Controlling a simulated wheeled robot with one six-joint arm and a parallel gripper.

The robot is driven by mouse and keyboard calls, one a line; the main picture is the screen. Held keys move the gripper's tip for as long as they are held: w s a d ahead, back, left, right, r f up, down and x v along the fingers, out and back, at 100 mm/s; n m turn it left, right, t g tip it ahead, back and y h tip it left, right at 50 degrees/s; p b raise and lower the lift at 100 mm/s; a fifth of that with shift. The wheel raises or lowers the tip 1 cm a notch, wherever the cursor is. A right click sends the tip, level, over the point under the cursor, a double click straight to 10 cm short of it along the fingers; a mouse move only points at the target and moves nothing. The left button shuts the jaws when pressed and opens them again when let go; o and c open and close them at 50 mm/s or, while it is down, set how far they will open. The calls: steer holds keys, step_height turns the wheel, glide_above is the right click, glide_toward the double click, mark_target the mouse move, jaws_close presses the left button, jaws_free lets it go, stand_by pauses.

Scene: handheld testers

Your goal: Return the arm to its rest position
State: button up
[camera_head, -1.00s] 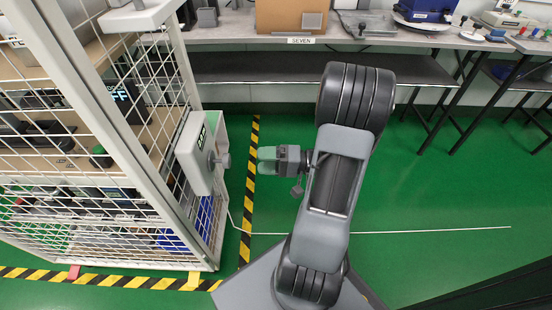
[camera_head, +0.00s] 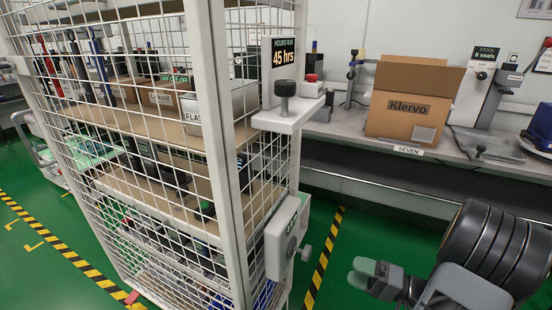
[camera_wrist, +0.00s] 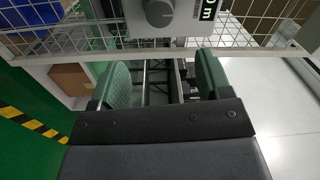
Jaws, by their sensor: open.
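My gripper (camera_head: 362,273) shows at the lower right of the head view, with its greenish fingers pointing left toward the wire cage. In the wrist view its two green finger pads (camera_wrist: 160,84) stand well apart, with nothing between them. Beyond them is a white box with a dark knob (camera_wrist: 160,12) on the cage. In the head view this knobbed box (camera_head: 284,240) is on the cage's corner post, left of the gripper and apart from it. My arm is folded at the lower right, partly cut off by the frame edge.
The white wire cage (camera_head: 216,120) with loaded shelves fills the left. A bench (camera_head: 345,130) carries a Klervo carton (camera_head: 408,100) behind my arm. A white shelf with a black knob (camera_head: 290,115) juts from the cage. Yellow-black tape (camera_head: 322,262) marks the green floor.

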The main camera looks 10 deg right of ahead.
steer(key=s+a+r+n+g+h+p, duration=0.25)
steer(key=a+r+g+p, duration=0.3)
steer(key=r+p, duration=0.35)
steer(key=s+a+r+n+g+h+p, duration=0.1)
steer(key=a+r+n+g+h+p, duration=0.15)
steer(key=a+r+g+p, duration=0.45)
step_height(320, 180, up, 25)
steer(key=t+h+p, duration=0.5)
steer(key=h+p, duration=0.4)
steer(key=p, duration=0.9)
steer(key=shift+w+d+h, duration=0.2)
steer(key=shift+w+h, duration=0.2)
steer(key=shift+c, duration=0.4)
